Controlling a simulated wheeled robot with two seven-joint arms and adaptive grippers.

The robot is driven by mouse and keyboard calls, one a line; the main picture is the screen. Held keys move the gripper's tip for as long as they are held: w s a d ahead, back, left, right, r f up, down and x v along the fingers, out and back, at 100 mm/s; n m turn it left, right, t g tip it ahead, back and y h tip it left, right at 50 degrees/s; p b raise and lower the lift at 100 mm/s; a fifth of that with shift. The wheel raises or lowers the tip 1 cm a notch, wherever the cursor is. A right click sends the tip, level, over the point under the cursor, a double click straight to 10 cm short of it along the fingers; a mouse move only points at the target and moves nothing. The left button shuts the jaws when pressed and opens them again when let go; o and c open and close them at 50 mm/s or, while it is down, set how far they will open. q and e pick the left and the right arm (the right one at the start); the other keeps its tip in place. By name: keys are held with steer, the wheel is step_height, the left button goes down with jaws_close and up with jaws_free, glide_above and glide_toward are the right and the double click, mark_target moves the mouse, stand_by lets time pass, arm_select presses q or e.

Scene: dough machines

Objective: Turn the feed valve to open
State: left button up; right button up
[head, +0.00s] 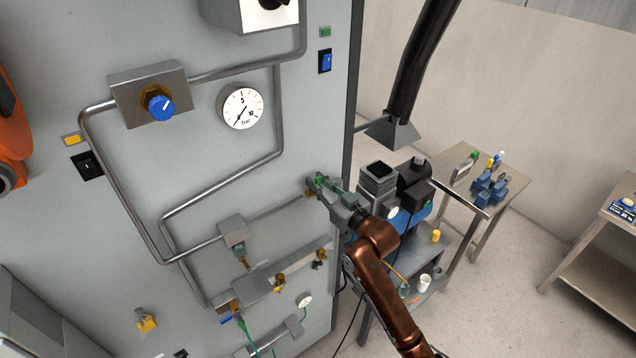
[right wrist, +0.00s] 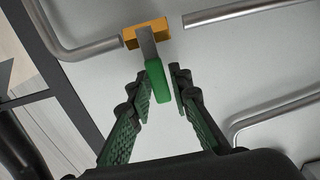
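A valve with a brass-coloured body (right wrist: 133,37), a grey stem and a green lever handle (right wrist: 158,82) sits on the pipe line in the right wrist view. No label on it can be read. My right gripper (head: 314,184) is at the right edge of the grey panel (head: 215,165), in front of this valve and mostly covering it in the head view. In the right wrist view the gripper's fingers (right wrist: 160,75) are apart, with the lever's end between their tips. A gap shows on the right side of the lever; contact on the left cannot be told. My left gripper is not in view.
Grey pipes run across the panel, with a blue knob (head: 160,106), a pressure gauge (head: 241,108) and a blue switch (head: 325,61). Lower fittings (head: 252,288) stick out below the gripper. A machine (head: 378,182) and a steel table (head: 503,171) stand to the right.

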jaws_close()
steer(key=shift+s+a, duration=0.1)
stand_by(0.5)
steer(key=n, duration=0.1)
steer(key=a+n, duration=0.1)
steer(key=n, duration=0.1)
steer(key=s+n, duration=0.1)
steer(key=shift+a+f+n, duration=0.25)
steer(key=shift+f+n, duration=0.05)
steer(key=shift+n, duration=0.1)
steer(key=n, duration=0.1)
steer(key=s+a+f+n, duration=0.1)
steer(key=n, duration=0.1)
steer(key=shift+a+n, duration=0.1)
steer(key=shift+n, duration=0.2)
steer(key=n, duration=0.1)
steer(key=f+n, duration=0.1)
steer(key=n, duration=0.1)
steer(key=a+n, duration=0.1)
steer(key=shift+s+f+n, duration=0.3)
steer(key=shift+s, duration=0.05)
steer(key=n, duration=0.1)
steer(key=f+n, duration=0.1)
steer(key=n, duration=0.1)
steer(key=shift+s+a+f, duration=0.1)
steer(key=shift+a+f, duration=0.1)
steer(key=shift+f+n+b, duration=0.35)
steer(key=shift+f+n, duration=0.15)
steer(key=shift+n, duration=0.5)
